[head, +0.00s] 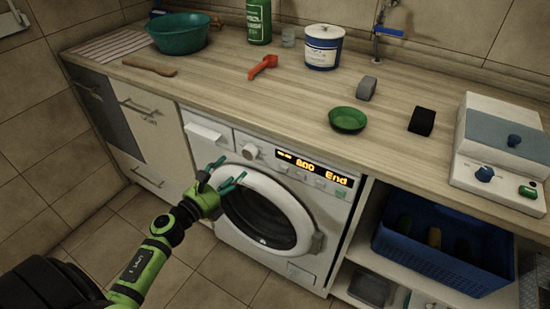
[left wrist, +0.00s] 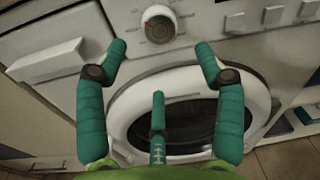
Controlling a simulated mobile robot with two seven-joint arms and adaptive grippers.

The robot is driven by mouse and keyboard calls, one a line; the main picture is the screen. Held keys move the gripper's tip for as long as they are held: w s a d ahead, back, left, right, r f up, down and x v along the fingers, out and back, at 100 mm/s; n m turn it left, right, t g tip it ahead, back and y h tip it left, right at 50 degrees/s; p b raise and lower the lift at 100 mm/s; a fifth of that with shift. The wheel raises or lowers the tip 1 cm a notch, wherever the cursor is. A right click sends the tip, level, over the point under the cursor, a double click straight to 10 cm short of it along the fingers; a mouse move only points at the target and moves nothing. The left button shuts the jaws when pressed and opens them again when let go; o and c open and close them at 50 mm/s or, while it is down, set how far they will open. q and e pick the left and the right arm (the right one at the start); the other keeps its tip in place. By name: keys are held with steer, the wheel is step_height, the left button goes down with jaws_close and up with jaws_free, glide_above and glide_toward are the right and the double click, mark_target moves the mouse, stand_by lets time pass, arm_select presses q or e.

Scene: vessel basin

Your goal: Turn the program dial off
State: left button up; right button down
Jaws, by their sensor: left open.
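The washing machine (head: 230,225) stands under the counter, its round door closed. Its program dial (head: 249,151) is a pale round knob on the front panel, left of the lit display (head: 312,168), which reads "800 End". The dial also shows at the top of the left wrist view (left wrist: 159,24). My left gripper (head: 227,175) is in front of the machine, below and left of the dial. In the left wrist view its teal fingers (left wrist: 160,70) are spread open and empty, with the dial ahead, apart from them. My right gripper is not in view.
The detergent drawer (head: 208,134) is left of the dial. On the counter stand a green basin (head: 179,33), a red scoop (head: 263,67), a white-and-blue tub (head: 323,47) and a green bowl (head: 347,119). A blue crate (head: 440,262) sits on the shelf at right.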

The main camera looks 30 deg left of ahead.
mark_target(247, 155)
arm_select(q)
steer(key=shift+m, duration=0.4)
steer(key=w, duration=0.4)
steer(key=w+r+p, duration=0.1)
steer(key=w, duration=0.1)
steer(key=shift+d, duration=0.35)
steer(key=shift+w+d, duration=0.15)
steer(key=shift+w, duration=0.4)
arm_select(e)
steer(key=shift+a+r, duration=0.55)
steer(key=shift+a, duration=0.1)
arm_select(q)
steer(key=c, duration=1.1)
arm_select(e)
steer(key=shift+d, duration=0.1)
